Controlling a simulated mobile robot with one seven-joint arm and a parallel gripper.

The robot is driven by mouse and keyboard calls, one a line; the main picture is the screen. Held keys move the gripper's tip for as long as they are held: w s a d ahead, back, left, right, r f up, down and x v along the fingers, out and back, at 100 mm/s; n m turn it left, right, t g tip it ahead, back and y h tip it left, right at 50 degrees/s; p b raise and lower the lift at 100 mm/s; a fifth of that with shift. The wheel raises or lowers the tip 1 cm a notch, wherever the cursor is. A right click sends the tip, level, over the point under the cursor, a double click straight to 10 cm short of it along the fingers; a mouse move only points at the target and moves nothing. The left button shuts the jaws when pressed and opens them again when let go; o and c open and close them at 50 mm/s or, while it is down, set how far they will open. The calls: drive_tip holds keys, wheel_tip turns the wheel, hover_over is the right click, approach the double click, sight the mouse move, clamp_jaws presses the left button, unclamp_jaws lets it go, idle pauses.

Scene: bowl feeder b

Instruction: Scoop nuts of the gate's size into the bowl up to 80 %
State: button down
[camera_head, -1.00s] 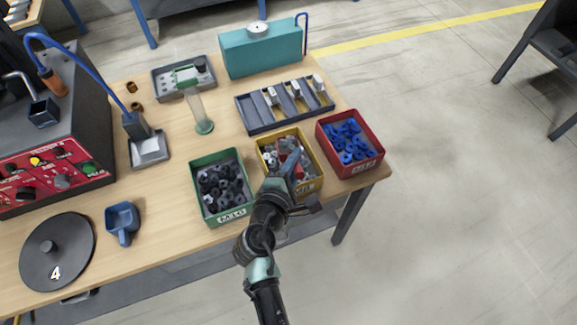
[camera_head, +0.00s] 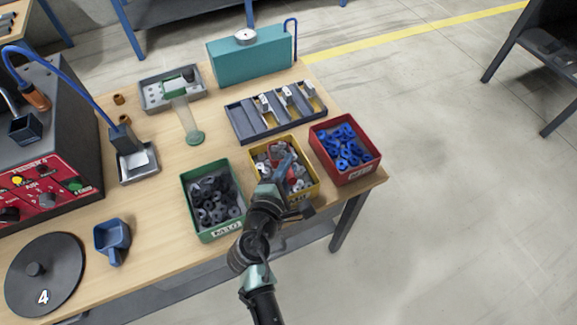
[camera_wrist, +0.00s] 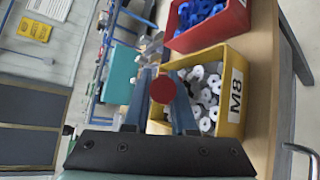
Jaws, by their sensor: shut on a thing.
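My gripper (camera_head: 284,168) is over the yellow bin (camera_head: 311,195), fingers pointing into it. In the wrist view my gripper (camera_wrist: 162,92) is shut on a red round-ended thing (camera_wrist: 163,89), likely a scoop handle. Its far end is hidden, and I cannot tell whether it holds nuts. The yellow bin, labelled M8 in the wrist view (camera_wrist: 237,62), holds grey nuts (camera_wrist: 205,95). The green bin (camera_head: 222,236), labelled M10, holds dark nuts. The red bin (camera_head: 368,173) holds blue nuts. I cannot identify the bowl or gate with certainty.
A blue scoop (camera_head: 112,238) and a black disc marked 4 (camera_head: 45,285) lie on the left of the table. A red control panel (camera_head: 45,185) stands behind them. A divided grey tray (camera_head: 255,130) and a teal box (camera_head: 245,60) are behind the bins.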

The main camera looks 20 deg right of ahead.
drive_tip(key=shift+t, duration=0.3)
drive_tip(key=shift+s+r+p, duration=0.1)
drive_tip(key=shift+r+p, duration=2.15)
drive_tip(key=shift+r, duration=1.5)
